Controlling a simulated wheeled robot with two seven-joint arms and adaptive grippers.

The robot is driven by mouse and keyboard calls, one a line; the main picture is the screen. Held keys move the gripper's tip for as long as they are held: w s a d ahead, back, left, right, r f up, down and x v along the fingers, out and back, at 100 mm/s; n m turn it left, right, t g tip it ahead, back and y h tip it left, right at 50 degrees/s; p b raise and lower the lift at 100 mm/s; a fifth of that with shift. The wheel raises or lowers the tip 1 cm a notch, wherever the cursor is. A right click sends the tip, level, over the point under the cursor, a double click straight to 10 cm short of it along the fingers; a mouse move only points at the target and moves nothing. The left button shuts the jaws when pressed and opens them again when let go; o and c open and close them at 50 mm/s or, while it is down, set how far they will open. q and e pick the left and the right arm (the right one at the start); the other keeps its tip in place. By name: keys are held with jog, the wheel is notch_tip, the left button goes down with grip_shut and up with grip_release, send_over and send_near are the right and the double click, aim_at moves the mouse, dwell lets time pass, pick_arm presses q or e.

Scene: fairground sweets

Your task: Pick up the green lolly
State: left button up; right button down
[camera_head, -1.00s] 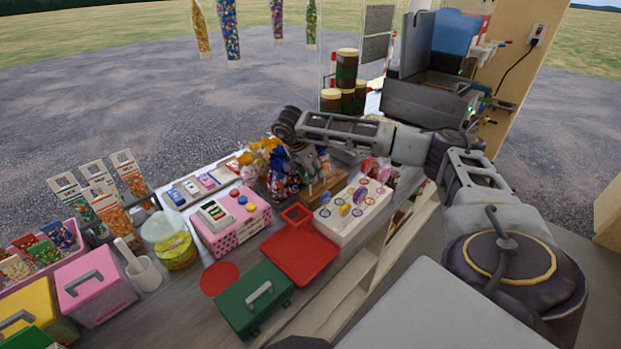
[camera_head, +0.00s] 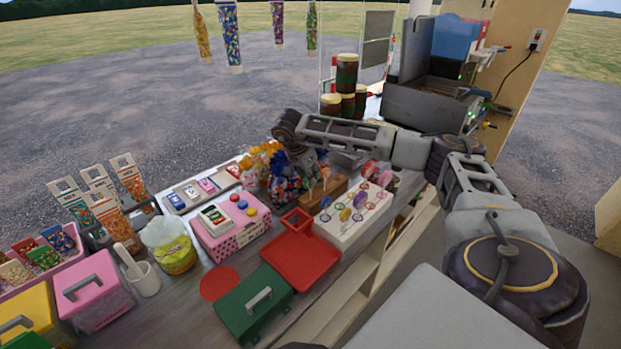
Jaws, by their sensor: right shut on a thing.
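My right gripper (camera_head: 317,174) is at the end of the arm that reaches in from the right, over the brown wooden block (camera_head: 327,194). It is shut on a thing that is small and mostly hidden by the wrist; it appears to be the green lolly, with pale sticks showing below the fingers. I cannot tell whether its stick is clear of the block. A white stand (camera_head: 345,232) with coloured rings and several lollies in purple, yellow and pink stands just right of the block. My left gripper is not in view.
Wrapped sweets in blue and orange (camera_head: 284,178) crowd the left side of my gripper. A red tray (camera_head: 302,262), a green case (camera_head: 254,304) and a pink box (camera_head: 230,232) stand nearer. Brown jars (camera_head: 346,72) stand behind. Some bare counter lies between the front items.

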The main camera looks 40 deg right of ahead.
jog(key=shift+r+b, duration=0.35)
jog(key=shift+r, duration=4.45)
